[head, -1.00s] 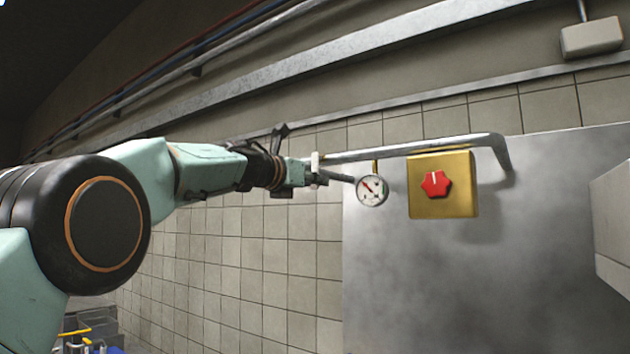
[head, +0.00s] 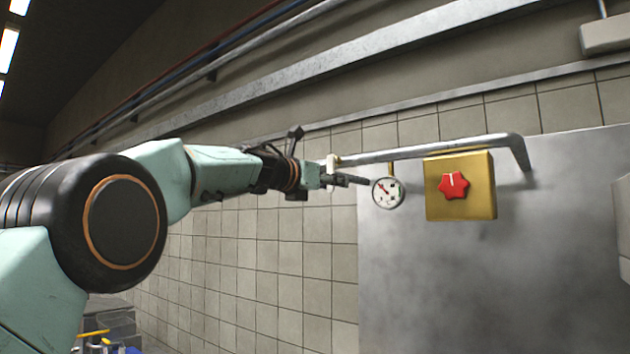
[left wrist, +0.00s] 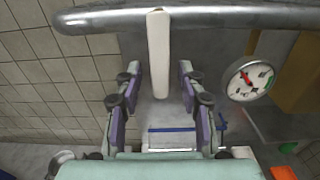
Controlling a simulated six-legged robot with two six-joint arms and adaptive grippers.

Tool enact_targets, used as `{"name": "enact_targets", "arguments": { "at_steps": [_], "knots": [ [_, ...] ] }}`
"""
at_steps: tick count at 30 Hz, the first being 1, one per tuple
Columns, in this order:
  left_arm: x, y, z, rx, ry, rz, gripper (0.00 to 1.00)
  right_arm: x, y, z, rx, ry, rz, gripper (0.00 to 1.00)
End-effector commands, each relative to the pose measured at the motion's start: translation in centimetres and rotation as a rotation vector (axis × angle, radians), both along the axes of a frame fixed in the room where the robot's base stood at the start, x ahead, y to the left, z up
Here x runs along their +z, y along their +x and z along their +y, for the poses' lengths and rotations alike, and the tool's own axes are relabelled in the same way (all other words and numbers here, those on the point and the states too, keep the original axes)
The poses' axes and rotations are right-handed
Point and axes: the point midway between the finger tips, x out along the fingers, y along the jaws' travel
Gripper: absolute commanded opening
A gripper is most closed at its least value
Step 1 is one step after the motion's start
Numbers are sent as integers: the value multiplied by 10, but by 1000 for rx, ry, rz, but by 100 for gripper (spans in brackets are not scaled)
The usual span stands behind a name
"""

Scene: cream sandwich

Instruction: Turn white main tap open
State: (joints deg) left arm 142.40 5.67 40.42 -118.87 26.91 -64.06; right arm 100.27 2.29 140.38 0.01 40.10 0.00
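The white main tap (left wrist: 158,45) is a flat white lever on a grey metal pipe, hanging straight down in the left wrist view. In the head view the tap (head: 331,164) shows small at the pipe's left end, partly behind my gripper. My left gripper (left wrist: 160,75) is open, with one finger on each side of the lever's lower part. Gaps show on both sides, so neither finger appears to touch it. In the head view my left gripper (head: 345,179) points right, along the wall. My right gripper is not in view.
A round pressure gauge (head: 388,193) hangs from the pipe (head: 430,150), just right of my left fingertips. A yellow box with a red knob (head: 453,186) is further right, before a grey metal panel (head: 430,290). Tiled wall (head: 260,260) lies behind.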

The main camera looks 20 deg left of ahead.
Motion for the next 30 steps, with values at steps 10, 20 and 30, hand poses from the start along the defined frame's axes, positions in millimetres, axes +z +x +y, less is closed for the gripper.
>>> {"name": "enact_targets", "arguments": {
  "at_steps": [10,20,30],
  "knots": [
    [1,-29,11,2,-2,0,40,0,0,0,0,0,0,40],
    [1,-68,25,0,-4,-1,40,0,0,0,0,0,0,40],
    [1,-105,39,1,-3,-1,40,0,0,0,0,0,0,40]
  ]
}}
